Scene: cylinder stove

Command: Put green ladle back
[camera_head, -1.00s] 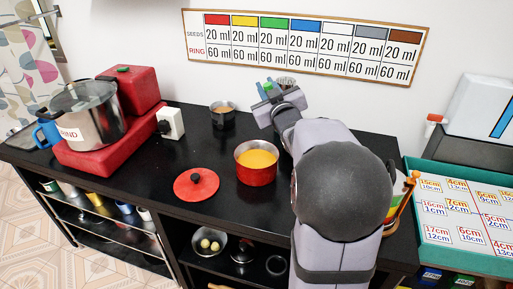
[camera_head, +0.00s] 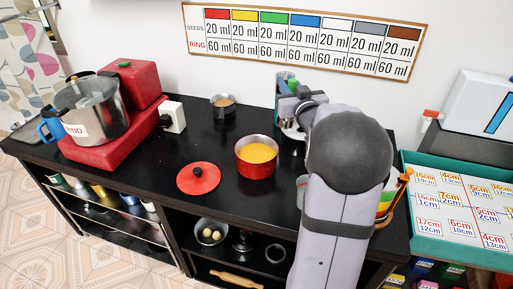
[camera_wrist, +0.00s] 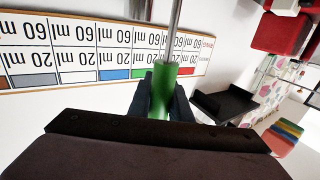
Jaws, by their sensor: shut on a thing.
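The green ladle has a green handle (camera_wrist: 163,92) and a metal shaft. In the wrist view the handle is between the two dark fingers of my gripper (camera_wrist: 163,100), which is shut on it. In the head view my gripper (camera_head: 288,96) is above the back of the black counter, right of the red pot. A shiny metal part, apparently the ladle's bowl (camera_head: 291,130), shows below it, close to the counter. I cannot tell whether it touches anything. My arm hides the counter to the right, and no resting place for the ladle is clearly visible.
The red pot (camera_head: 256,170) with orange liquid and its red lid (camera_head: 198,179) are on the black counter (camera_head: 150,180). A small pot (camera_head: 223,106) stands behind. The red grinder (camera_head: 95,145) is at left. Colourful stacked items (camera_head: 384,207) stand right of my arm.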

